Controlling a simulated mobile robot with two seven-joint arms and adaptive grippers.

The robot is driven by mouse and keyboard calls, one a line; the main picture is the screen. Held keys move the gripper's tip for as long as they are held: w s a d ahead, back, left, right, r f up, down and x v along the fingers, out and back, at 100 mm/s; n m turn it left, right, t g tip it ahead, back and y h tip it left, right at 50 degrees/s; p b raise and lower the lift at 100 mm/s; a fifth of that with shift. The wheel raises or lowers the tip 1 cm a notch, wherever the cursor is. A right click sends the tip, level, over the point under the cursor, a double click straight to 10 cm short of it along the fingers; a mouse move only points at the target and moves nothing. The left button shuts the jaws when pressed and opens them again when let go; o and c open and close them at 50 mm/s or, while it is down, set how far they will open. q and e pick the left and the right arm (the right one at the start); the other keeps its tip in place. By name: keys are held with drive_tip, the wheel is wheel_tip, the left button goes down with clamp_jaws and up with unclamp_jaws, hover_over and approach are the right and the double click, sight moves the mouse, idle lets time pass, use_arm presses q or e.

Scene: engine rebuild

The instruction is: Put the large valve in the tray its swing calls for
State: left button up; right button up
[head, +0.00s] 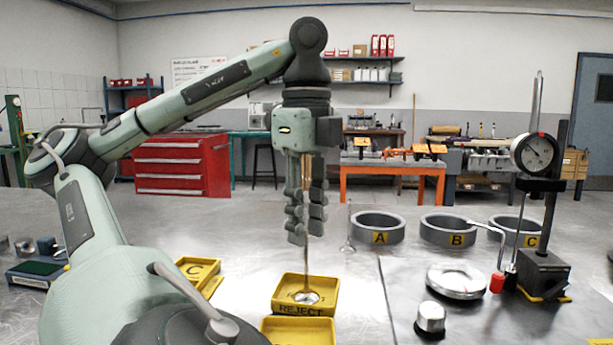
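My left gripper (306,232) points straight down over the yellow REJECT tray (307,310). Its fingers are close together around the thin stem of a valve, which I take to be the large valve (306,297). The valve is upright, stem up, with its round head at the tray; I cannot tell whether the head touches the tray floor. A yellow tray marked C (198,267) is to the left, and another yellow tray (298,332) is in front, its label hidden. My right gripper is not in view.
Another valve (348,246) stands stem up beside grey ring A (377,228). Ring B (448,229) and ring C (513,229) stand to its right.

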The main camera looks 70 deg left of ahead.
use_arm(q)
wheel_tip(320, 180, up, 5)
drive_tip(key=shift+f+p, duration=0.15)
drive_tip(key=shift+p, duration=0.3)
drive_tip(key=shift+r, duration=0.45)
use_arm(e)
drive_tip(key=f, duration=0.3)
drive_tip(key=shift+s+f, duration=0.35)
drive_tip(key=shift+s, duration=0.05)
